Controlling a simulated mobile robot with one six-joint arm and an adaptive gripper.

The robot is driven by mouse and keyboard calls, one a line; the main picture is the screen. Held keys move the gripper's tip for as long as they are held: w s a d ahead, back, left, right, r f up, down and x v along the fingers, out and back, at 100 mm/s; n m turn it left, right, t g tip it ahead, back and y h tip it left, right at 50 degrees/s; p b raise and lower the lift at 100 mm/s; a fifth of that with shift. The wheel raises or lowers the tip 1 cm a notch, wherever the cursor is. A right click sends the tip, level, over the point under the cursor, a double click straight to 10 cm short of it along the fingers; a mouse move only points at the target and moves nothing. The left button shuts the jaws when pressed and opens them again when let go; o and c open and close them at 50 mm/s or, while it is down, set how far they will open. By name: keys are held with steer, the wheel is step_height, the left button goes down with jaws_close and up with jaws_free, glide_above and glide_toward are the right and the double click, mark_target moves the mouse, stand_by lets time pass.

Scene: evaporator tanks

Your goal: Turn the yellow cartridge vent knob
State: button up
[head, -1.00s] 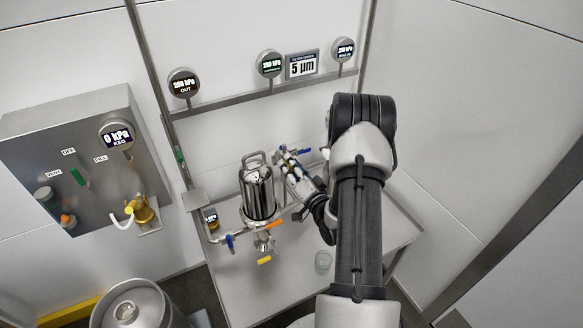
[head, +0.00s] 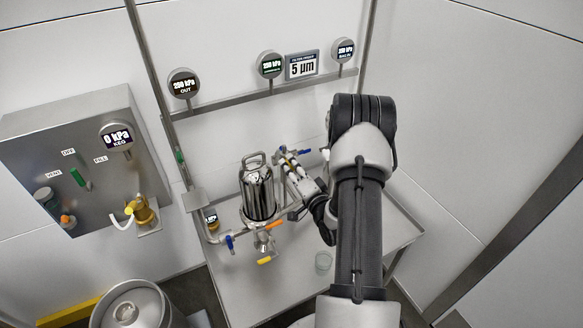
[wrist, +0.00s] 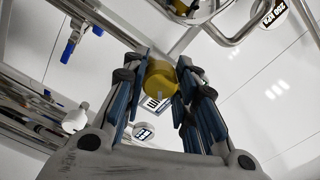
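The yellow knob (wrist: 162,80) shows in the middle of the wrist view. My gripper (wrist: 163,72) has its blue-padded fingers on either side of it, with the pads against its left and right edges. No clear gap shows between pads and knob. In the head view my gripper (head: 295,172) reaches in from the right, just right of the steel filter housing (head: 258,190). The knob is too small and too covered by the fingers to make out there.
Blue-handled valves and pipes crowd the housing; an orange lever (head: 274,226) is at its foot. A grey control box (head: 95,205) hangs at left. Gauges (head: 270,65) line the back rail.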

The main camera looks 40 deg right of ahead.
steer(key=o, duration=0.5)
steer(key=shift+s, duration=0.1)
steer(key=v, duration=1.2)
